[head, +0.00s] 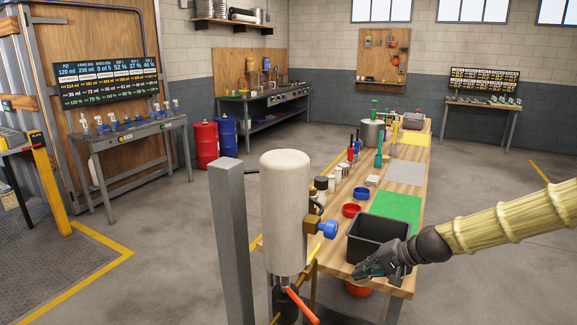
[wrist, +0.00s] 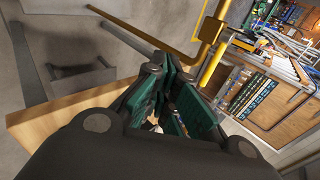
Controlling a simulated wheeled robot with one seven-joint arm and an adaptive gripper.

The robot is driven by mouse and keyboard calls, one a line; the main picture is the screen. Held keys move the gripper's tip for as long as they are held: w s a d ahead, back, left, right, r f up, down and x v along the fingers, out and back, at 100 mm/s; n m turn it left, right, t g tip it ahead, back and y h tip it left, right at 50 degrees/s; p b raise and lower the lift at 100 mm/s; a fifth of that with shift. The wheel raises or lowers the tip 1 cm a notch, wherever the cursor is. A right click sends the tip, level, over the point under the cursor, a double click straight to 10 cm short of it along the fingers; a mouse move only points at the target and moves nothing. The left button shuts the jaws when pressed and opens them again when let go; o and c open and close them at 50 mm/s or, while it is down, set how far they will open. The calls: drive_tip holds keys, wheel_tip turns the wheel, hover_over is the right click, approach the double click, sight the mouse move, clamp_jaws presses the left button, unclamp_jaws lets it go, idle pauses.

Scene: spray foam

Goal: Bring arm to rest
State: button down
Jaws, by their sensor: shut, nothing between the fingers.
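My arm (head: 510,220) reaches in from the right in the head view, in a pale ribbed sleeve. My gripper (head: 380,264) is at its end, beside and partly in front of the grey bin (head: 376,236) at the near end of the wooden workbench (head: 408,172). In the wrist view my gripper (wrist: 178,105) shows dark green finger pads close together, with nothing held. The bench edge (wrist: 55,115) shows at left in that view.
A white cylinder (head: 286,212) with a blue valve and an orange lever stands on a stand in front, near a grey post (head: 232,240). Open floor (head: 170,240) is at left.

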drive_tip(key=s+a+f+n+g+h, duration=0.1)
drive_tip(key=s+f+g+h, duration=0.1)
drive_tip(key=s+f, duration=0.85)
drive_tip(key=s+a+f+n+g+h, duration=0.1)
drive_tip(key=s+a+f+h, duration=0.1)
drive_tip(key=s+f, duration=0.8)
drive_tip(key=s+d+f+n+g+h, duration=0.1)
drive_tip(key=s+f+n+h, duration=0.1)
drive_tip(key=s+f, duration=0.4)
drive_tip(key=s+d+f+n+g+h, duration=0.1)
drive_tip(key=s+f, duration=0.6)
drive_tip(key=s, duration=1)
drive_tip(key=shift+s+d+f+n+h, duration=0.15)
drive_tip(key=shift+d+n+h, duration=0.25)
drive_tip(key=shift+n, duration=0.3)
